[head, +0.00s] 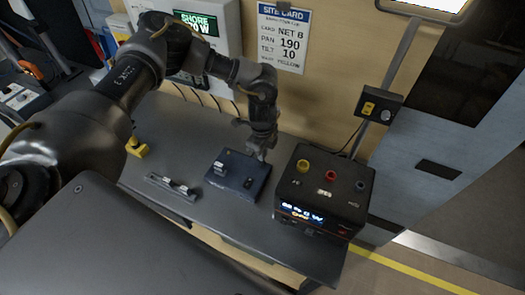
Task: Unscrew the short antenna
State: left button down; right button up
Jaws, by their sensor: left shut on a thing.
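A small dark blue box (232,182) lies on the grey bench, with a light fitting on its top left. My left gripper (262,154) reaches down from above to the box's back right corner. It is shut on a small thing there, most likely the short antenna. The antenna is hidden by the fingers, and I cannot tell whether it is still in its socket. My right gripper is not in view.
A black power unit (325,190) with coloured knobs and a lit display stands close right of the box. A rack strip with small parts (172,187) lies left of it, and a yellow piece (137,147) farther left. A wall with a site card (284,38) is behind.

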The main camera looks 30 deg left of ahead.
pick_arm(q)
jog(key=shift+n+p, duration=1.35)
jog(key=shift+n, duration=0.05)
jog(key=shift+n, duration=0.3)
jog(key=shift+r+n+p, duration=0.1)
jog(key=shift+n+p, duration=1.6)
jog(key=shift+p, duration=0.35)
jog(key=shift+n+p, duration=1.35)
jog(key=shift+n, duration=0.05)
